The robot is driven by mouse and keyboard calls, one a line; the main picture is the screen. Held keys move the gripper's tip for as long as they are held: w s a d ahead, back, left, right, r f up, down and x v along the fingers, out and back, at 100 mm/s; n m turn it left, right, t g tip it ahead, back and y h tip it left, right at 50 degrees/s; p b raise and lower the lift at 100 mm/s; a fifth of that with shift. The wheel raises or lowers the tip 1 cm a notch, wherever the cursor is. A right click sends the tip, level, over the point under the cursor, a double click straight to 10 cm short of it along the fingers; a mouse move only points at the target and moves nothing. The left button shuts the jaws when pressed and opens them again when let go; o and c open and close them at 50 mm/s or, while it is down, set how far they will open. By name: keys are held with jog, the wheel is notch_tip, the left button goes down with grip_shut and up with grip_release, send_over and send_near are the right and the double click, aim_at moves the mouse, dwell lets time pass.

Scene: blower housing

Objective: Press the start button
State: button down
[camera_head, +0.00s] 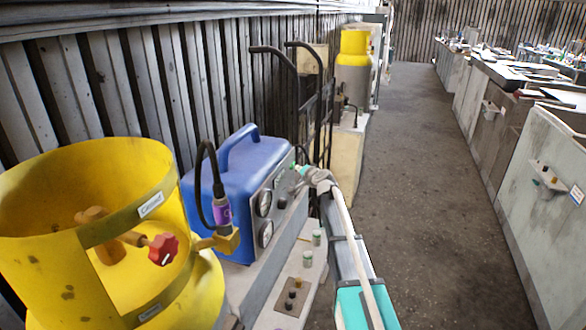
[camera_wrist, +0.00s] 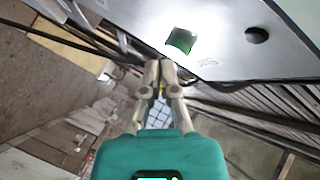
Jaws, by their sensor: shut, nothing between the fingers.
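A blue machine (camera_head: 232,185) with a grey front panel and round gauges stands left of centre in the head view. In the wrist view its metal panel (camera_wrist: 222,62) shows a square green button (camera_wrist: 181,40), likely the start button. My gripper (camera_wrist: 159,64) is shut and empty, with its fingertips just below and left of the green button in that view. In the head view my gripper (camera_head: 307,174) is at the upper right edge of the machine's front panel. A small green spot shows by the fingertips there. I cannot tell whether they touch the panel.
A yellow gas cylinder collar (camera_head: 110,240) with a red valve knob stands at the near left. A black hose runs to the machine. A black knob (camera_wrist: 256,35) is right of the green button. A hand truck (camera_head: 300,95) stands behind. The aisle (camera_head: 415,170) is clear.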

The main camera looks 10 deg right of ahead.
jog(key=s+d, duration=0.3)
jog(key=d, duration=0.2)
dwell(0.7)
dwell(0.6)
jog(key=s+a+f+n+g+y, duration=0.2)
jog(key=s+a+f+n+g, duration=0.2)
jog(key=s+a, duration=0.45)
jog(key=s+f+n+g+h+p, duration=0.1)
jog(key=s+f+n+g+h, duration=0.1)
jog(key=s, duration=1.4)
jog(key=s+f+n+g+h, duration=0.2)
jog(key=s+f+g+h, duration=0.2)
jog(key=s, duration=1.3)
notch_tip(320, 180, down, 3)
jog(key=g, duration=0.4)
jog(key=shift+a+r+g+p, duration=0.15)
jog(key=shift+r+g+p, duration=0.05)
jog(key=shift+g+p, duration=0.2)
